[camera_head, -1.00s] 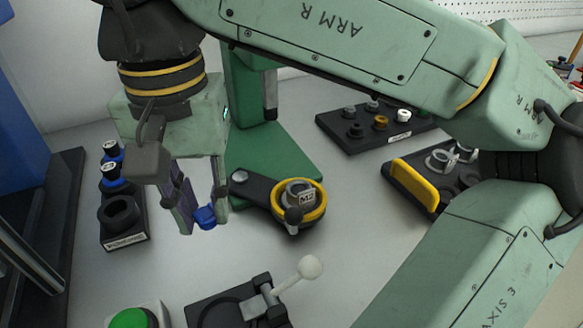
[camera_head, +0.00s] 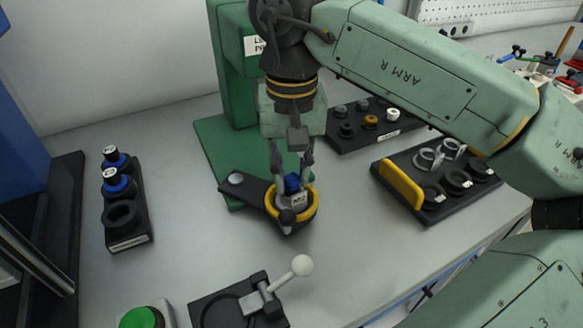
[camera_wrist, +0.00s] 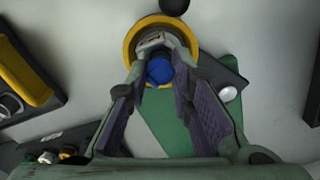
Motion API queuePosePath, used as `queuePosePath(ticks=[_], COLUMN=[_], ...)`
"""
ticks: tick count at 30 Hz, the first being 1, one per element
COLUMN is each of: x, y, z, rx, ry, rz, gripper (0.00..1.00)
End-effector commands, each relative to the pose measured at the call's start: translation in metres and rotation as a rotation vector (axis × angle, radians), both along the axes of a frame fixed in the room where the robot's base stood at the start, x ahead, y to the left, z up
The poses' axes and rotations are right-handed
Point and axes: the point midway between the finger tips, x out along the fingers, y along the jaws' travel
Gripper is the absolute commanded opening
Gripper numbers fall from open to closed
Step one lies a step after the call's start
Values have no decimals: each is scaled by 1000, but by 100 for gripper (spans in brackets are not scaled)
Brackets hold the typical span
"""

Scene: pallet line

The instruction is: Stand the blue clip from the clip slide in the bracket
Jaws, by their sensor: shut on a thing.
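The blue clip (camera_head: 292,183) is between the fingertips of my gripper (camera_head: 291,172), which is shut on it and points down. The clip also shows as a rounded blue shape in the wrist view (camera_wrist: 159,70). It sits at a grey metal piece with a white label (camera_head: 299,199), inside a yellow ring (camera_head: 312,205) on a dark arm; I take this to be the bracket. I cannot tell whether the clip touches its seat or is just above it. My fingers hide part of the ring's opening. I cannot tell which holder is the clip slide.
A black holder (camera_head: 127,238) at left bears two blue-banded pieces and an empty ring. A green stand (camera_head: 228,80) rises behind the yellow ring. Dark trays of parts lie right, one with a yellow handle (camera_head: 401,185). A white-knobbed lever (camera_head: 301,265) and green button (camera_head: 138,318) are in front.

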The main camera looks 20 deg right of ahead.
Motion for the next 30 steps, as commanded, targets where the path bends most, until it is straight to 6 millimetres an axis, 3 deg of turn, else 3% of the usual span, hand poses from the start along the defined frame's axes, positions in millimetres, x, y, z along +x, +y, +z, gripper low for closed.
queuePosePath(ticks=[14,15,23,30], x=[0,0,0,0], y=[1,1,1,1], z=[-13,-11,-11,-11], rx=[1,1,0,0], ry=[-1,-1,-1,-1], rz=[1,0,0,0], gripper=[10,23,40,41])
